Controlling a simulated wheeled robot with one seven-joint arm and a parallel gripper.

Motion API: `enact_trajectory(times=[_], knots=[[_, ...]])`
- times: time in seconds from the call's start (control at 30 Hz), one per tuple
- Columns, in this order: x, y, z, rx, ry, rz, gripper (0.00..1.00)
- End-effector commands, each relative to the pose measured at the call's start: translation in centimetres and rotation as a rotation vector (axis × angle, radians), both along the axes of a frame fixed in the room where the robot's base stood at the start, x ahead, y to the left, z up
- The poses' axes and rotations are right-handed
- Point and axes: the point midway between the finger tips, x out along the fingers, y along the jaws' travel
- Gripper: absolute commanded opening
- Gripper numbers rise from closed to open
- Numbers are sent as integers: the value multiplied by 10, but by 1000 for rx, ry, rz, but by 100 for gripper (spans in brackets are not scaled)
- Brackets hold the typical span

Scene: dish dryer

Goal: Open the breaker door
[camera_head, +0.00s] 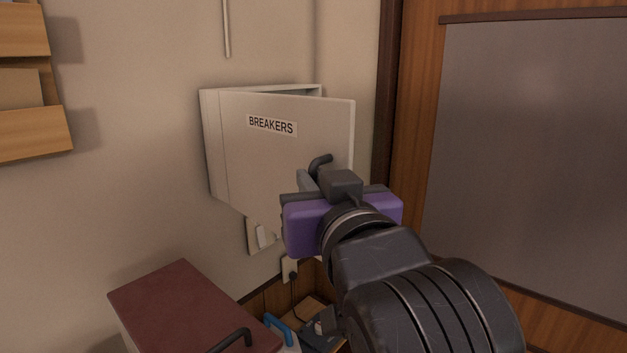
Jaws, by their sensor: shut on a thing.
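The breaker box (213,140) is a pale metal box on the wall, just left of the middle in the head view. Its door (265,165), labelled "BREAKERS", stands partly open. The door's right edge is swung out from the wall, and a dark gap shows along the top. A dark curved handle (320,162) is near the door's right edge. My gripper (312,182) is at that handle and shut on it. The purple gripper body and my black arm hide the lower right of the door. The inside of the box is mostly hidden.
A dark red-topped cabinet (185,310) stands at the lower left, below the box. Wooden wall shelves (30,130) are at the upper left. A wood-framed grey panel (535,150) fills the right. Small items, one with a blue handle (282,328), lie below.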

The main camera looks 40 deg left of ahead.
Motion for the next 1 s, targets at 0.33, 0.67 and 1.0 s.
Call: enact_trajectory(times=[0.33, 0.67, 1.0], knots=[[-4, 5, -1, -3, 1, 12, 26], [-1, 1, -1, -2, 1, 4, 32], [-27, -33, -3, 0, -3, 5, 32]])
